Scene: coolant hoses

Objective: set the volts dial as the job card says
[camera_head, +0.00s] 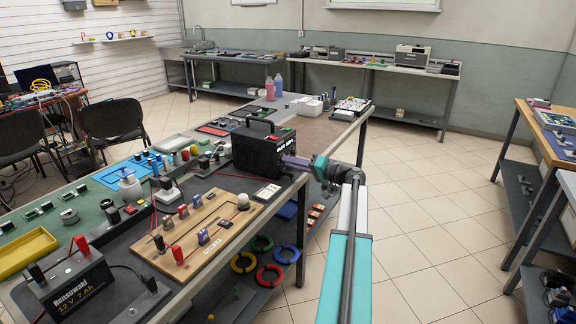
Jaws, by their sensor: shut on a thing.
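A black bench power supply (261,150) with a top handle and a red lit display (284,143) stands near the table's right edge. My gripper (284,160) reaches in from the right. Its fingertips are at the lower front panel, below the display, shut on a dial there. The fingers hide the dial, so its marking and setting cannot be read. A small white card (267,193) in a dark frame lies on the table in front of the supply, probably the job card. Its writing is too small to read.
A wooden board (205,235) with several terminals and wires lies in front of the supply. A black battery (75,287) with red and black clips is at lower left. Coloured hose rings (285,254) are on the shelf below. The tiled floor (430,210) at right is clear.

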